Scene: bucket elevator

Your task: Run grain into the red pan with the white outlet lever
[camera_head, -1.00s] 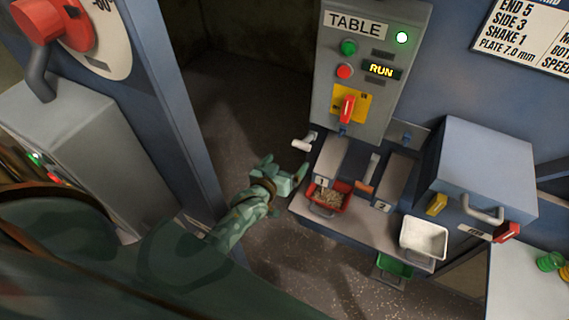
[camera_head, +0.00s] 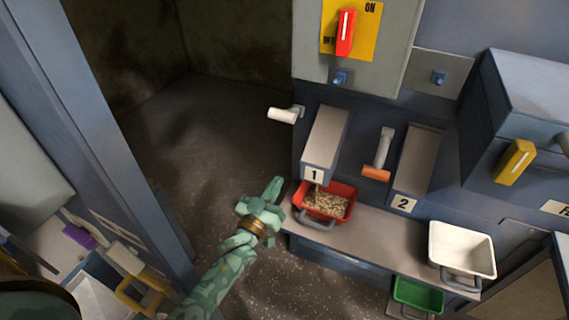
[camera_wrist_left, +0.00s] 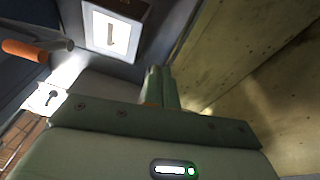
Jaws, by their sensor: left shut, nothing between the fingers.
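The white outlet lever (camera_head: 285,114) juts out to the left of chute 1 (camera_head: 326,143) in the head view. The red pan (camera_head: 350,211) sits on the shelf under that chute and has pale grain in it. My left gripper (camera_head: 276,188) is below the lever and just left of the pan, apart from the lever. Its fingers are together and empty. The left wrist view shows its fingers (camera_wrist_left: 160,88) below the number 1 plate (camera_wrist_left: 112,33). My right gripper is not in view.
An orange-handled lever (camera_head: 378,171) stands between chute 1 and chute 2 (camera_head: 419,160). A white pan (camera_head: 461,247) is on the shelf at right, with a green pan (camera_head: 418,295) lower down. A blue post (camera_head: 105,130) rises at left. Open floor lies behind my gripper.

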